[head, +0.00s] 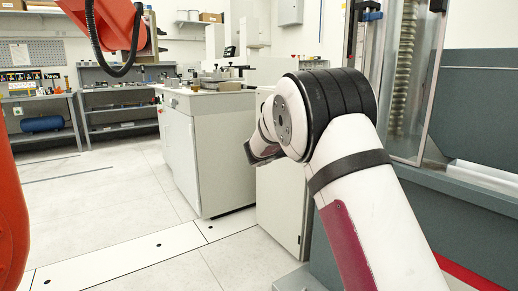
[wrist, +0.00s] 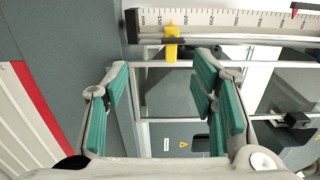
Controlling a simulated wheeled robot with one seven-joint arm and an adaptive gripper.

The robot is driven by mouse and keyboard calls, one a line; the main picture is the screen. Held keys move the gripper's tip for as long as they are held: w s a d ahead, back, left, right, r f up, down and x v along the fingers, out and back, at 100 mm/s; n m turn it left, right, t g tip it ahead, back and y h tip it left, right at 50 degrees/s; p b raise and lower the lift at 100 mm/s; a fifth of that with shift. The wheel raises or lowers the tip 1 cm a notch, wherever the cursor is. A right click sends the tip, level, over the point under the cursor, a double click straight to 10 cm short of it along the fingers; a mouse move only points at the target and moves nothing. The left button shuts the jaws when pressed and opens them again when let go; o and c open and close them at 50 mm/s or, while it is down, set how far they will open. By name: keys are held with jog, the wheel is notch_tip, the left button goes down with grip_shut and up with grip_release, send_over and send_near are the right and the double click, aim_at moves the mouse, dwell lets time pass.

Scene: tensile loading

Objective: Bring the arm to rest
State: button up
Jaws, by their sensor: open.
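My arm (head: 358,190) reaches up from the lower right of the head view, white with a black joint and a dark red panel. It bends at the joint and points away, so my gripper is hidden there. In the wrist view my gripper (wrist: 160,78) has its two teal-padded fingers spread wide apart. Nothing is between them. Behind the fingers is the testing machine's frame, with a millimetre scale (wrist: 235,19) and a yellow pointer (wrist: 171,44) across the top.
The testing machine's column (head: 401,75) stands close on the right of my arm, with a grey housing (head: 480,110) beside it. A white cabinet (head: 205,150) stands left of my arm. An orange robot arm (head: 112,22) hangs at upper left. The floor in front is clear.

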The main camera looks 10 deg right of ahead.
jog(key=a+r+n+t+y, duration=0.8)
jog(key=a+n+t+y, duration=0.15)
jog(key=n, duration=0.25)
jog(key=s+a+f+n+g+y, duration=0.35)
jog(key=s+a+n+y, duration=0.6)
jog(key=s+a, duration=0.4)
jog(key=s+d+f+n+g+h, duration=0.1)
jog(key=s+f+n+g, duration=0.3)
jog(key=s, duration=1)
jog(key=s+d+f+n+g, duration=0.1)
jog(key=s+f+n+g, duration=0.4)
jog(key=s, duration=0.9)
jog(key=s+d+f+n+g+h, duration=0.1)
jog(key=s+d+f+g, duration=0.15)
jog(key=s+f, duration=0.75)
jog(key=s+r+t+p, duration=0.1)
jog(key=s+r+p, duration=0.1)
jog(key=r+p, duration=1.5)
jog(key=s+r+t+p, duration=0.2)
jog(key=r+p, duration=1.5)
jog(key=r, duration=0.6)
jog(key=shift+s+a+r+n+p, duration=0.15)
jog(key=shift+s+r+n+p, duration=0.15)
jog(key=shift+n+p, duration=0.1)
